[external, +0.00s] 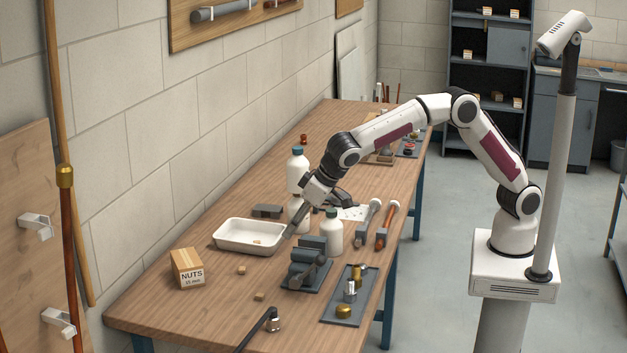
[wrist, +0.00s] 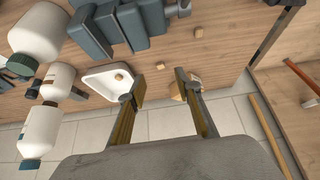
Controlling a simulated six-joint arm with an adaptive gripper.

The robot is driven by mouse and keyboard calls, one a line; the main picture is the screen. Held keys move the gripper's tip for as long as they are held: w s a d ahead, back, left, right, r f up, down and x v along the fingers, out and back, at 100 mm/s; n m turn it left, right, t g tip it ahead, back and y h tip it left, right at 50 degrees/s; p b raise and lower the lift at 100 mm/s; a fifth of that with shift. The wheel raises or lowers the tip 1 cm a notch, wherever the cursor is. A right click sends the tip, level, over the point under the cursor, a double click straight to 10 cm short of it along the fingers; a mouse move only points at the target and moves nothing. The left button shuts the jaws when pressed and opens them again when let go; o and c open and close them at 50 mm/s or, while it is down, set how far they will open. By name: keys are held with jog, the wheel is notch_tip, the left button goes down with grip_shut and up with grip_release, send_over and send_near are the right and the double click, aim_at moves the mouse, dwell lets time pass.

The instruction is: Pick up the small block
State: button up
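Three small tan wooden blocks are in view. One block (external: 257,241) lies in the white tray (external: 222,240), a second (external: 241,270) on the table near the box, a third (external: 259,296) nearer the front. In the wrist view they are the block in the tray (wrist: 119,77), the middle block (wrist: 160,65) and the right block (wrist: 194,56). My gripper (external: 289,234) is above the table near the tray's right end. In the wrist view my gripper (wrist: 158,85) has its two fingers wide apart, with nothing held between them.
A NUTS carton (external: 187,268) stands left of the blocks. A dark vise (external: 305,268) and white bottles (external: 333,232) stand close to the arm. A parts tray (external: 341,312) and a dark-handled tool (external: 258,330) lie near the front edge. Table around the loose blocks is clear.

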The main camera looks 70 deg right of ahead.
send_near(265, 300)
jog(key=w+r, duration=0.1)
jog(key=r, duration=0.1)
jog(key=shift+w+d+f, duration=0.15)
jog(key=shift+w+f, duration=0.05)
jog(key=shift+f, duration=0.05)
jog(key=shift+w+f, duration=0.1)
jog(key=shift+x, duration=1.15)
jog(key=shift+f, duration=0.1)
jog(key=shift+x, duration=2.5)
jog(key=c, duration=0.8)
